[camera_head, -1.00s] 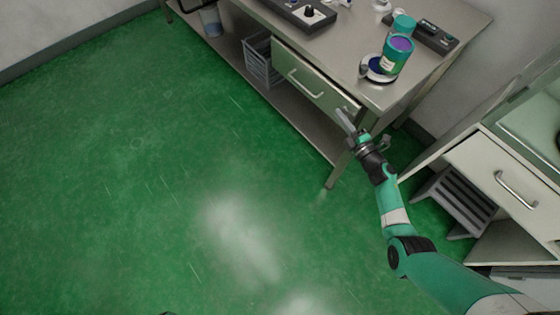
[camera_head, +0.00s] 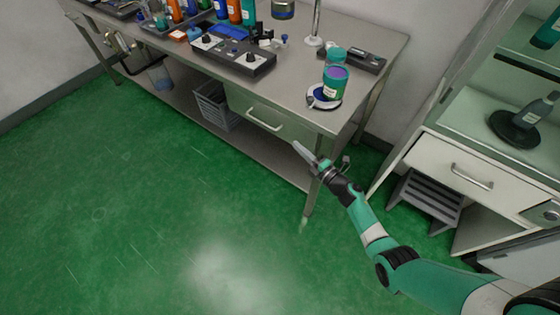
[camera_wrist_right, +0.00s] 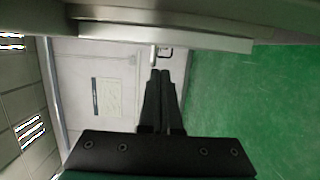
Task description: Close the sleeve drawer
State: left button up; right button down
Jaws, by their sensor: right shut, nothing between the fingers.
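The sleeve drawer (camera_head: 278,122) is a pale grey-green front with a silver bar handle (camera_head: 264,119), under the front edge of the metal table (camera_head: 300,80). Its front sits close beneath the tabletop; I cannot tell whether a small gap is left. My right gripper (camera_head: 297,147) is shut and empty, near the drawer's right end and the table leg, its fingers pointing up and left. In the right wrist view the shut fingers (camera_wrist_right: 160,73) point at a pale horizontal edge (camera_wrist_right: 165,36). I cannot tell whether they touch it. My left gripper is out of view.
A grey basket (camera_head: 214,104) is on the lower shelf. At right are a white cabinet (camera_head: 430,155) and a grey step stool (camera_head: 428,198). The green floor (camera_head: 120,200) is clear.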

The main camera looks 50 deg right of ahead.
pick_arm(q)
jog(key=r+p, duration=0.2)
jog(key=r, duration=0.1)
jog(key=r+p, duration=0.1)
jog(key=p, duration=0.1)
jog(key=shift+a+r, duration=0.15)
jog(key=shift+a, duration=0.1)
pick_arm(e)
jog(key=s+a, duration=0.3)
jog(key=s, duration=0.7)
